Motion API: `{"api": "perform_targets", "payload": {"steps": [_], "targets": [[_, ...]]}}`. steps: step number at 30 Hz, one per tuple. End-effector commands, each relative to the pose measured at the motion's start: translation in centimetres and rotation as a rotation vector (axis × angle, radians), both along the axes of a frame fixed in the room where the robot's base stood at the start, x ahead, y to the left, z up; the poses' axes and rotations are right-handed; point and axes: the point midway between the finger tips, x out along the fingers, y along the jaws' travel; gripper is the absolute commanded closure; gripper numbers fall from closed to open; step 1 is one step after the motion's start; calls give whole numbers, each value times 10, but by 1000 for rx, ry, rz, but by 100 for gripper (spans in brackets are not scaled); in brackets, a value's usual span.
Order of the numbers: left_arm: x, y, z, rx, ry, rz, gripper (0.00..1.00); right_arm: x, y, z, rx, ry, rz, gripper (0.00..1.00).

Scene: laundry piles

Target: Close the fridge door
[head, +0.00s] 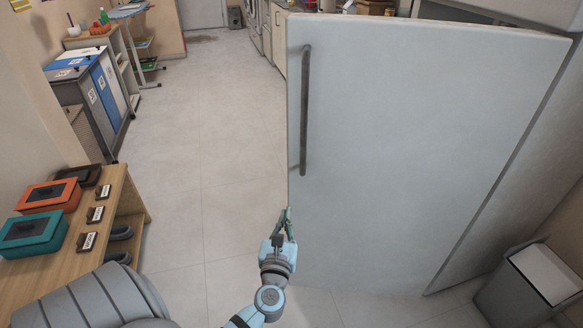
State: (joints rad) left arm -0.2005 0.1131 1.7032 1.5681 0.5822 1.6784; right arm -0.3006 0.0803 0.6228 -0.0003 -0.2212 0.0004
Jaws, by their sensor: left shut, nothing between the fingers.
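The fridge door (420,140) is a large pale grey panel filling the right half of the head view. A long dark vertical handle (306,110) is near its left edge. The door appears to stand open, its handle side reaching left past the fridge body (500,12), which shows only as a strip behind the top. The inside of the fridge is hidden. My left gripper (287,212) is shut and empty, beside the door's left edge and below the handle in the picture. I cannot tell whether it touches the door. My right gripper is not in view.
A wooden shelf (125,195) with orange and teal boxes stands at the left. A grey bin (530,285) is at the lower right. Sorting bins (92,90) line the left wall farther back. The tiled floor (215,130) between shelf and door is clear.

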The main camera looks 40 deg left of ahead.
Motion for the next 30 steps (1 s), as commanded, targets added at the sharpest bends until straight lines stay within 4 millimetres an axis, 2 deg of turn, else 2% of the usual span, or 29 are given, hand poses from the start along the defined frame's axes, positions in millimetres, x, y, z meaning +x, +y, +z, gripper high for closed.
{"api": "perform_targets", "payload": {"steps": [5, 19, 24, 30], "targets": [[17, 14, -3, -28, -16, 13, 100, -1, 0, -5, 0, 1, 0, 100], [97, 66, -6, -24, -12, 12, 100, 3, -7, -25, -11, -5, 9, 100], [112, 76, -5, -24, -11, 11, 100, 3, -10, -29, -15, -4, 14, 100], [115, 78, -5, -24, -9, 11, 100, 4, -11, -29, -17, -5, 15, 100]]}}
